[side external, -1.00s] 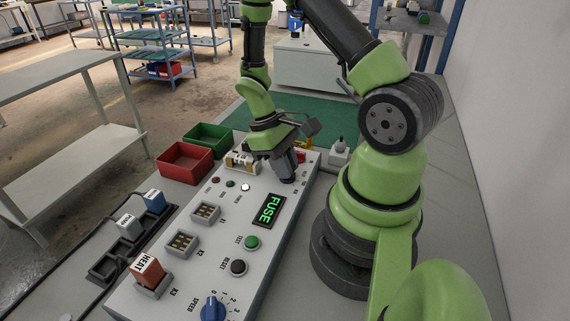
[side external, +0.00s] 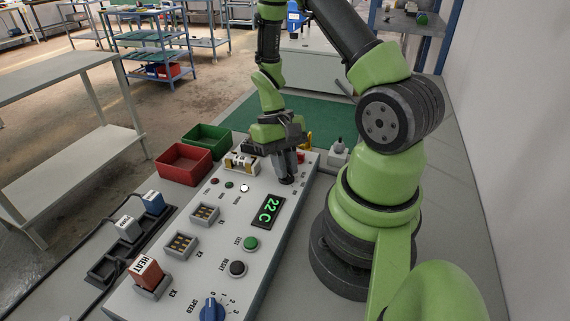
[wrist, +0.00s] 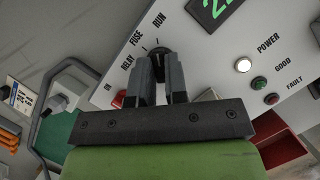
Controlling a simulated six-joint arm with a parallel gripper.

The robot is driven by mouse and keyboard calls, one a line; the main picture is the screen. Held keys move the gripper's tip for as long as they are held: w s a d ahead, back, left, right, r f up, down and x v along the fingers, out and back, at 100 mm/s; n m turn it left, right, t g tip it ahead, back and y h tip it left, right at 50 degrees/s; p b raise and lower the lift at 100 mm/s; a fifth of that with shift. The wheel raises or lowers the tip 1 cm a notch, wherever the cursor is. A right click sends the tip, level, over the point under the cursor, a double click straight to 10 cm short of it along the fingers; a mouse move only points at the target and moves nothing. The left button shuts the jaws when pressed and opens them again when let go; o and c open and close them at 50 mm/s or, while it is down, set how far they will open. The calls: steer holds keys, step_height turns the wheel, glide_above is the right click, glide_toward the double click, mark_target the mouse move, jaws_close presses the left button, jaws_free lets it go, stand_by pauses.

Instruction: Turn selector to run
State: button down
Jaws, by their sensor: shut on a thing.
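The selector is a black knob on the grey panel's far end, mostly hidden between my fingers; its dark body shows in the wrist view (wrist: 160,56) and its base in the side view (side external: 287,181). My gripper (side external: 287,174) points down and is shut on the knob, one finger on each side. The green display (side external: 268,210) reads 22 C.
The panel (side external: 190,262) also carries a lit white lamp (side external: 244,188), green button (side external: 250,243), black button (side external: 237,268), blue speed knob (side external: 211,308) and HEAT relay (side external: 148,272). Red (side external: 183,164) and green (side external: 207,139) bins stand beyond its left edge.

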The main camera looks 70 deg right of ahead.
steer(key=shift+f, duration=0.1)
steer(key=c, duration=1.1)
jaws_free()
steer(key=shift+c, duration=0.2)
steer(key=v, duration=1)
steer(key=a+r+n+t+h, duration=0.2)
steer(key=a+r+t, duration=0.2)
steer(key=a+r, duration=0.45)
steer(key=s+a+r+n+t+y, duration=0.1)
steer(key=s+a+r+n+t, duration=0.1)
steer(key=s+a+r+t, duration=0.4)
step_height(320, 180, up, 2)
steer(key=shift+a+r+t, duration=0.1)
steer(key=shift+a+t, duration=0.15)
steer(key=shift+t, duration=0.05)
